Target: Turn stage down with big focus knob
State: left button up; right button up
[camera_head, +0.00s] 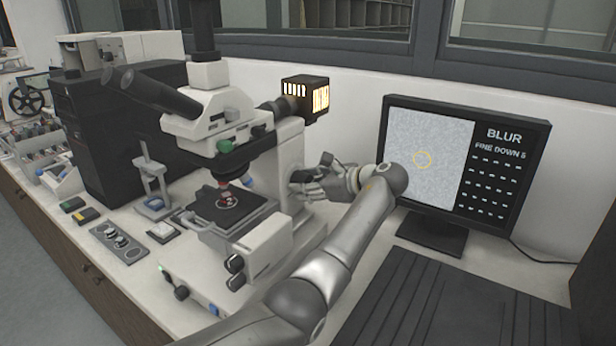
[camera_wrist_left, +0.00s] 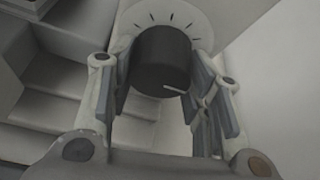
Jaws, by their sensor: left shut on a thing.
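The microscope (camera_head: 215,100) stands on the bench, with its black stage (camera_head: 246,207) below the objective. A small reddish-lit round sample sits on the stage. My left gripper (camera_head: 308,187) is at the right side of the microscope body. In the left wrist view, the big focus knob (camera_wrist_left: 161,62) is a dark cylinder with a white index line, in front of a pale dial with tick marks. My left gripper (camera_wrist_left: 165,85) has its fingers on both sides of the knob, shut on it. In the head view the hand largely hides the knob. My right gripper is not in view.
A monitor (camera_head: 443,245) to the right reads "BLUR" and "FINE DOWN 5" beside a grey, blurred picture with a yellow circle. A black computer tower (camera_head: 105,140) stands behind left. A slide tray (camera_head: 118,242) lies at the front left. A dark ribbed panel lies at lower right.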

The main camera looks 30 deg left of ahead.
pick_arm(q)
jog(key=shift+n+t+p, duration=0.5)
jog(key=shift+n+p, duration=0.3)
jog(key=shift+p, duration=0.15)
jog(key=shift+n+t+p, duration=0.5)
jog(key=shift+n, duration=0.2)
jog(key=shift+f, duration=0.1)
jog(key=o, duration=1)
jog(key=v, duration=1.2)
jog(key=shift+f, duration=0.1)
